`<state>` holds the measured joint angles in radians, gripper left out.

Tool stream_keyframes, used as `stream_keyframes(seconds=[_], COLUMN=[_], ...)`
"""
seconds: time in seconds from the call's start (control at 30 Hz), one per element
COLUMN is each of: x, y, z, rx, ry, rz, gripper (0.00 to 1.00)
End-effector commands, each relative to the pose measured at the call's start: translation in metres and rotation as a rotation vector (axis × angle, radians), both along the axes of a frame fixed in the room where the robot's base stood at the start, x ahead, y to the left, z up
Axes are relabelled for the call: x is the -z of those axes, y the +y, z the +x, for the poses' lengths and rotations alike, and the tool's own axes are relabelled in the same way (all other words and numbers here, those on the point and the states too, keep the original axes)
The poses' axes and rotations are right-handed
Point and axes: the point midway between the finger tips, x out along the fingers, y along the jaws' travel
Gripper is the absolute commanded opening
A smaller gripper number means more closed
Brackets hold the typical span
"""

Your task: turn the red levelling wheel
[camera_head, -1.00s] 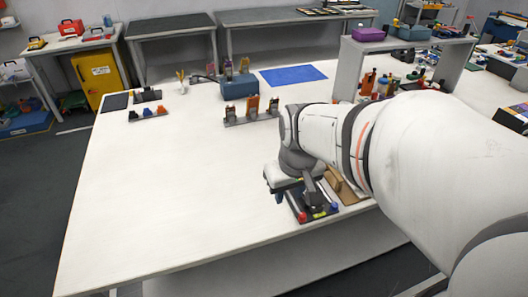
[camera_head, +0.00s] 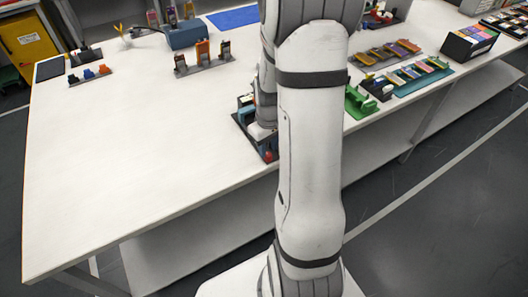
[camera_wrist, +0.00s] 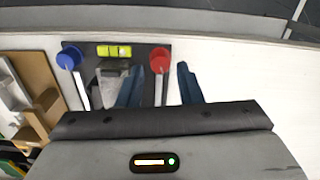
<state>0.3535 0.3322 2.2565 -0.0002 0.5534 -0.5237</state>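The red levelling wheel (camera_wrist: 160,59) stands at the right end of a dark plate in the wrist view. My gripper (camera_wrist: 159,70) is open, with one blue finger to each side of the red wheel in the picture. I see no finger touching it, and cannot tell how far above or short of it the tips are. A blue wheel (camera_wrist: 68,58) is at the plate's left end, with a yellow-green level vial (camera_wrist: 114,50) between the wheels. In the head view my arm hides most of the dark plate (camera_head: 243,121) and my gripper.
A brown wooden piece (camera_wrist: 40,85) lies left of the plate in the wrist view. In the head view a green holder (camera_head: 360,103) and several racks stand right of my arm.

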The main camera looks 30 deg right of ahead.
Motion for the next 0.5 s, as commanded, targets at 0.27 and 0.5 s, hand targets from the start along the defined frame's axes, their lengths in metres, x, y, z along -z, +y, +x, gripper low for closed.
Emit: stream_keyframes(seconds=[0.27, 0.5], x=[0.025, 0.027], y=[0.0, 0.001], z=[0.0, 0.0], rx=[0.0, -0.001], ry=[0.0, -0.001], rz=[0.0, 0.0], gripper=[0.32, 0.32])
